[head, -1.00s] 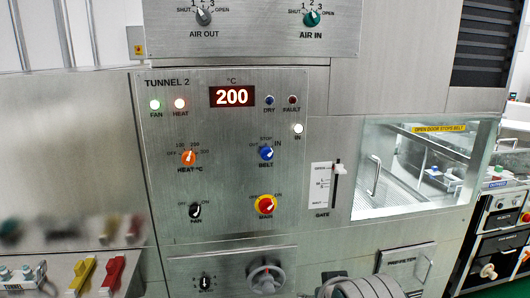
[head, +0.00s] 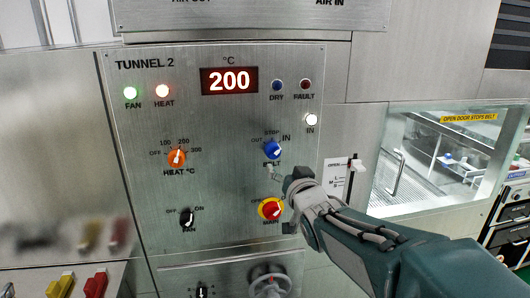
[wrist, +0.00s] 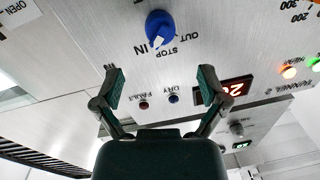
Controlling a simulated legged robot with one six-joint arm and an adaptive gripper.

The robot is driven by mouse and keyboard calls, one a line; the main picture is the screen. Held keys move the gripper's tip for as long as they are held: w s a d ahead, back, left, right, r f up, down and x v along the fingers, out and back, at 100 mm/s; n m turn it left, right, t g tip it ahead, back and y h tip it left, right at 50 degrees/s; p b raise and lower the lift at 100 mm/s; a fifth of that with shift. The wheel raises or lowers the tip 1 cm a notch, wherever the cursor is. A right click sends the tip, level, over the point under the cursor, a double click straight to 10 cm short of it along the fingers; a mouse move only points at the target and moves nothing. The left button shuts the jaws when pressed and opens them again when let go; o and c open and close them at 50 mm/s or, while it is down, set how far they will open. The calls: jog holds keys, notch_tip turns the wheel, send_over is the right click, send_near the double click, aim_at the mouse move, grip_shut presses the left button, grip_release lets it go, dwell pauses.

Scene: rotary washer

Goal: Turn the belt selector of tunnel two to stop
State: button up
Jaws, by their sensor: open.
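The blue belt selector (head: 272,150) sits on the Tunnel 2 panel (head: 140,130), with OUT, STOP and IN marked around it. Its white pointer is turned to the upper right, towards IN. In the wrist view, where the lettering is upside down, the selector (wrist: 159,25) is at the top centre, its pointer towards IN. My gripper (wrist: 160,82) is open and empty there, both fingers apart from the selector. In the head view my gripper (head: 281,200) is just below the selector, in front of the panel, and partly covers the main switch.
The red-and-yellow main switch (head: 269,209) is close beside my gripper. The orange heat knob (head: 177,157) and black fan knob (head: 187,217) are further left. The gate slider (head: 356,164) and glass window (head: 425,150) are to the right.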

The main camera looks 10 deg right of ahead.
aim_at(275, 155)
jog(key=w, duration=0.9)
jog(key=shift+a, duration=0.35)
jog(key=shift+s, duration=0.1)
jog(key=c, duration=1.2)
